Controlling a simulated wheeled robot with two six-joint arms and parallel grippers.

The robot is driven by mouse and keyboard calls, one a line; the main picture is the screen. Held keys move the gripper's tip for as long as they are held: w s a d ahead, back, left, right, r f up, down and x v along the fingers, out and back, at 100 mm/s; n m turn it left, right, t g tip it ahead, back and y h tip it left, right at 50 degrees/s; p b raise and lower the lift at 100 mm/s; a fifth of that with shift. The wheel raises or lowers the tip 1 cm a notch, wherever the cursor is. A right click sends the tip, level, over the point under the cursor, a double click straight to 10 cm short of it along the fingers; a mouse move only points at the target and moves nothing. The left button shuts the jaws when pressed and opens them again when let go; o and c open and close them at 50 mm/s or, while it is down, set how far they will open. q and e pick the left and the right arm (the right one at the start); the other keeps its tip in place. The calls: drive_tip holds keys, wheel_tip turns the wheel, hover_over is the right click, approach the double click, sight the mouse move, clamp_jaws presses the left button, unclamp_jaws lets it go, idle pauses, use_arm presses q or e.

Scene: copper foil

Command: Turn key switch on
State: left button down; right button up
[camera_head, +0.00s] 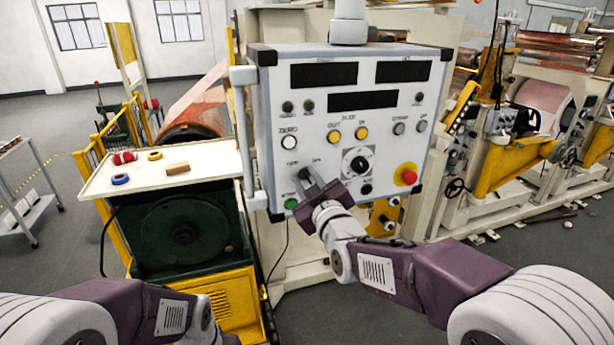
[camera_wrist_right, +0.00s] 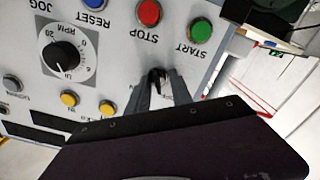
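The grey-white control panel (camera_head: 270,130) faces me in the middle of the head view. The key switch (camera_wrist_right: 157,76) is a small dark knob on its lower left face, near the green button. In the head view my right gripper (camera_head: 309,178) covers most of it. In the right wrist view the two grey fingers of my right gripper (camera_wrist_right: 160,80) stand apart, one on each side of the switch. A gap shows between them; whether either finger touches the switch is unclear. The switch's markings are mostly hidden. My left arm shows at lower left, but its gripper is out of view.
The green start button (camera_wrist_right: 200,29) and red stop button (camera_wrist_right: 149,12) sit close to the fingers. The panel also has a speed dial (camera_head: 357,162) and a red emergency knob (camera_head: 408,176). A white side table (camera_head: 215,158) stands left of the panel.

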drive_tip(key=shift+s+d+r, duration=0.1)
drive_tip(key=shift+s+d, duration=0.15)
drive_tip(key=shift+d, duration=0.1)
drive_tip(key=c, duration=0.6)
use_arm(q)
drive_tip(key=shift+s+d, duration=0.2)
drive_tip(key=shift+s, duration=0.05)
use_arm(e)
drive_tip(key=shift+a, duration=0.1)
clamp_jaws()
drive_tip(key=shift+m+b, duration=0.5)
drive_tip(key=shift+b, duration=0.3)
drive_tip(key=m+b, duration=0.5)
drive_tip(key=shift+b, duration=0.3)
use_arm(q)
wheel_tip(320, 180, down, 11)
drive_tip(key=b, duration=0.4)
drive_tip(key=shift+f, duration=0.15)
use_arm(e)
drive_tip(key=shift+r+m, duration=0.2)
drive_tip(key=shift+m, duration=2.8)
drive_tip(key=shift+r, duration=0.1)
